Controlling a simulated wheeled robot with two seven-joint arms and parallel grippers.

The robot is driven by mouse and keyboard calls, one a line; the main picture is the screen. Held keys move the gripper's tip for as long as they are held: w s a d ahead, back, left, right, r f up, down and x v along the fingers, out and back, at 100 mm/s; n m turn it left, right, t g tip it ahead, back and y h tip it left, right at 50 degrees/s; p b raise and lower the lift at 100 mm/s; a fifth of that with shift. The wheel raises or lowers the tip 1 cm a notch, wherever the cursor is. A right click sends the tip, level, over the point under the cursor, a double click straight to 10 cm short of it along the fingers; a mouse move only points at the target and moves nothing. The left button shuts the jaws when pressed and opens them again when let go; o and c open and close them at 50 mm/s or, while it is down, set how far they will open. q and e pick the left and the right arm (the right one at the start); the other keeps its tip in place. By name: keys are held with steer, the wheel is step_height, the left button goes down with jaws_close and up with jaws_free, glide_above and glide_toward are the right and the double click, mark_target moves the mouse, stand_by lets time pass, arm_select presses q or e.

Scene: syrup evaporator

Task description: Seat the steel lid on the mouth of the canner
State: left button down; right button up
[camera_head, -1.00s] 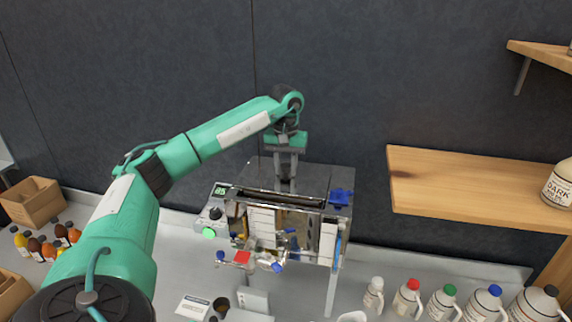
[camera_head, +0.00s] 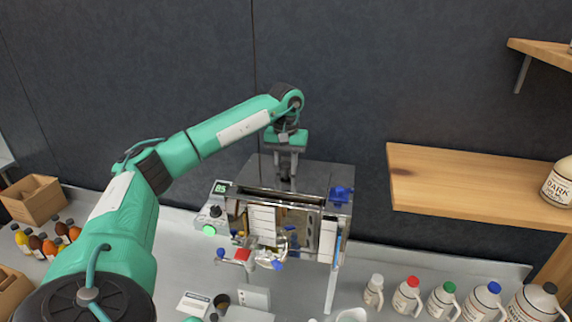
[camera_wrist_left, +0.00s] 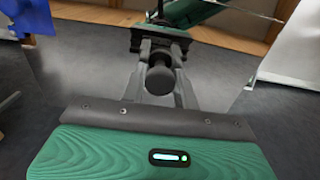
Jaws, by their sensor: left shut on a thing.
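The steel lid (camera_head: 325,174) is a mirror-like plate over the top of the canner (camera_head: 327,242), a shiny steel box on the counter. A narrow dark strip shows along the front between lid and canner rim. I cannot tell whether the lid touches the rim all round. My left gripper (camera_head: 287,173) points down at the lid and is shut on its knob. In the left wrist view the dark round knob (camera_wrist_left: 160,80) sits between the fingers of my left gripper (camera_wrist_left: 160,72), above a reflective surface. My right gripper is not in view.
The canner carries a control box (camera_head: 213,208) on its left, a blue fitting (camera_head: 341,195) at top right and blue-handled valves in front. Syrup jugs (camera_head: 441,300) stand at right below a wooden shelf (camera_head: 470,190). Small bottles and a cardboard box (camera_head: 33,200) are at left.

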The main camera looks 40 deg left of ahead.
arm_select(q)
steer(key=shift+f, duration=0.4)
stand_by(0.4)
stand_by(0.4)
steer(key=c, duration=0.5)
jaws_free()
steer(key=shift+r, duration=0.15)
steer(key=shift+r+p, duration=2.35)
steer(key=shift+r, duration=1.05)
steer(key=shift+s+f, duration=0.1)
steer(key=shift+f, duration=0.05)
